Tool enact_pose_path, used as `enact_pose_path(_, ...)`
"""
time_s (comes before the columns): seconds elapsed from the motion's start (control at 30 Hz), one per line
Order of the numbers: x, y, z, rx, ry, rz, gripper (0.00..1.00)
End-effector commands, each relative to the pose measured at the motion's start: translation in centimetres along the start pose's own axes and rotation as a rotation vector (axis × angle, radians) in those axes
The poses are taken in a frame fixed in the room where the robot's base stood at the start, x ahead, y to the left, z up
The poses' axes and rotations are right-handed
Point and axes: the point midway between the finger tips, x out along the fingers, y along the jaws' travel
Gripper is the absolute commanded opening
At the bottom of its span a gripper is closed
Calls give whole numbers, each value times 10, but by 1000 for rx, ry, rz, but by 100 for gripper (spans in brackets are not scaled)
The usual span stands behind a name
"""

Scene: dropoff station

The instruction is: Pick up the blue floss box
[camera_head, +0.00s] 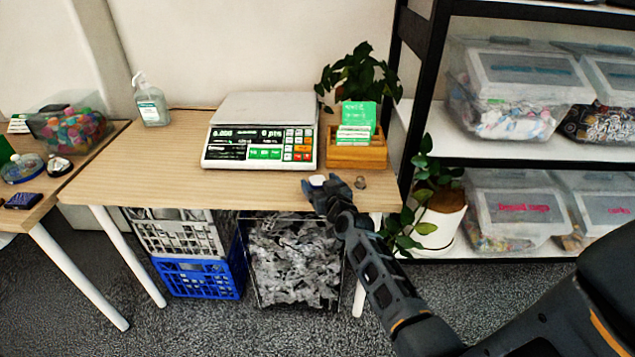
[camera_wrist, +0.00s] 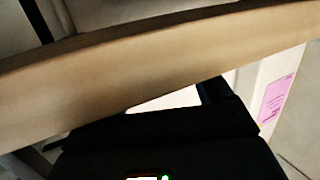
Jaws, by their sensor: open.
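A small dark blue box-like item (camera_head: 22,201) lies on the left table, near its front edge. It is the only small blue item I make out, and I cannot tell for sure that it is the floss box. My gripper (camera_head: 325,183) is far to its right, at the front edge of the middle table, in front of the scale. The gripper is open. A small white item (camera_head: 316,180) shows at its fingertips; I cannot tell whether they touch. In the wrist view the pale wooden table edge fills much of the picture, with dark gripper parts below.
A scale (camera_head: 262,130), a wooden card holder (camera_head: 357,152) and a sanitizer bottle (camera_head: 152,102) stand on the middle table (camera_head: 140,165). A small grey item (camera_head: 360,182) lies right of my gripper. A potted plant (camera_head: 440,215) and black shelf stand at right. The middle table's left part is clear.

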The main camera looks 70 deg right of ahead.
Motion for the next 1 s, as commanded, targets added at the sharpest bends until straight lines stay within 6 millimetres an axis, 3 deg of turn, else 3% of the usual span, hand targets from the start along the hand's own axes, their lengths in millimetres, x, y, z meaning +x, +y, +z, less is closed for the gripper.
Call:
enact_pose_path(0.33, 6, 0, 0, 1, 0, 0, 77)
enact_pose_path(0.9, 6, 0, 0, 1, 0, 0, 23)
enact_pose_path(1.0, 6, 0, 0, 1, 0, 0, 22)
